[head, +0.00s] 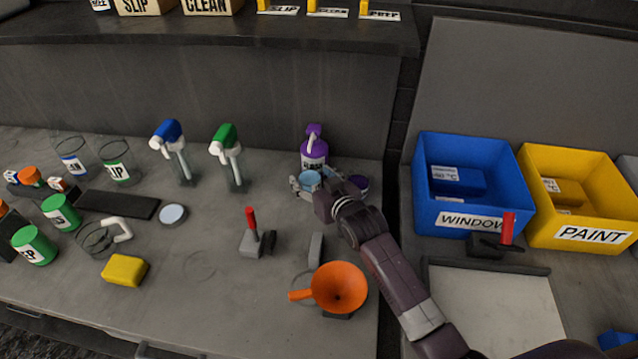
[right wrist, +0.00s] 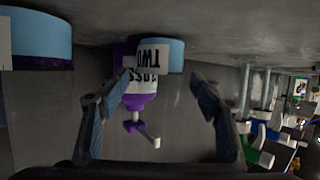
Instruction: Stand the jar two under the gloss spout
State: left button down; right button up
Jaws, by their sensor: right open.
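I cannot tell whether the spout is exactly over the jar. My right gripper (head: 318,187) is open at the jar; in the wrist view its fingers (right wrist: 160,84) are spread to either side, with gaps showing. My left gripper is not in view.
A purple-lidded jar (head: 359,183) stands just right of my gripper. Blue (head: 168,135) and green (head: 224,140) spray bottles stand to the left. An orange funnel (head: 338,288) and a red-handled tool (head: 252,225) are nearer. Blue (head: 465,210) and yellow (head: 575,200) bins stand at right.

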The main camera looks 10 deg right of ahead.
jog(key=b+v, duration=0.1)
jog(key=v, duration=0.9)
jog(key=shift+s+d, duration=0.1)
jog(key=shift+s, duration=0.1)
jog(key=shift+s+d+r, duration=0.15)
jog(key=shift+s+r, duration=0.15)
jog(key=shift+s, duration=0.3)
jog(key=shift+r, duration=0.1)
